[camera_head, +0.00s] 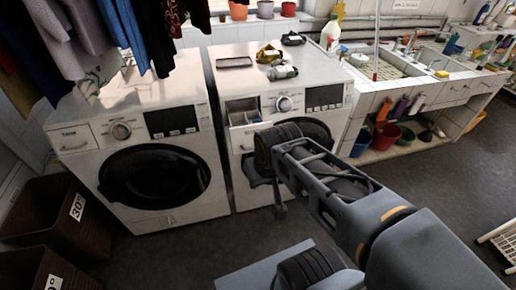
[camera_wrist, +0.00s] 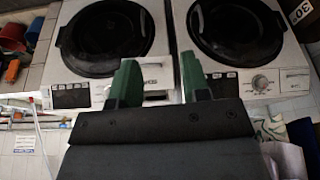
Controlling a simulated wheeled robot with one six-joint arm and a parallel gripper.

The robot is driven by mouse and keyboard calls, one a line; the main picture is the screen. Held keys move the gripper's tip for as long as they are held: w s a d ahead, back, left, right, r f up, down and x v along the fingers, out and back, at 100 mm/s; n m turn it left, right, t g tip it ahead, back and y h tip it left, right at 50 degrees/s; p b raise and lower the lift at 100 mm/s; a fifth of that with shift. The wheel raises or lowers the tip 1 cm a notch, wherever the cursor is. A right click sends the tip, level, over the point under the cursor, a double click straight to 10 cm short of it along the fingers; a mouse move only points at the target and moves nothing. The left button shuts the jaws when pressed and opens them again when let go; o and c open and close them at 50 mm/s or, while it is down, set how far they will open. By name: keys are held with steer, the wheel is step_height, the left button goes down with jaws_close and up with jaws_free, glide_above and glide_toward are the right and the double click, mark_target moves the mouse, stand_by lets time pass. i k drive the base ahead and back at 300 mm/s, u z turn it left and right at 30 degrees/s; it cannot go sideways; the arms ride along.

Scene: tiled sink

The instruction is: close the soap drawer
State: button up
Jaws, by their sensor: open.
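The soap drawer (camera_head: 244,117) is at the upper left of the right-hand washing machine (camera_head: 227,75) in the head view. It is pulled out, and its open compartments show from above. In the wrist view, which is upside down, my gripper (camera_wrist: 157,72) shows two green fingers set apart with nothing held between them. A pale part of the machine front, which looks like the drawer (camera_wrist: 155,92), shows in the gap between the fingers. I cannot tell whether they touch it. In the head view my arm hides part of the machine's door, and the fingertips are not clear.
A second washing machine (camera_head: 140,150) with its drawer shut stands to the left. Brown baskets (camera_head: 62,215) stand at the lower left. Clothes hang at the upper left. A sink counter (camera_head: 400,75) is on the right.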

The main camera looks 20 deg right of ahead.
mark_target(240, 114)
steer(key=z, duration=0.4)
steer(key=i, duration=0.3)
steer(key=z, duration=2.2)
steer(key=k, duration=1.3)
steer(key=u, duration=1.95)
steer(key=i, duration=0.5)
steer(key=u, duration=0.05)
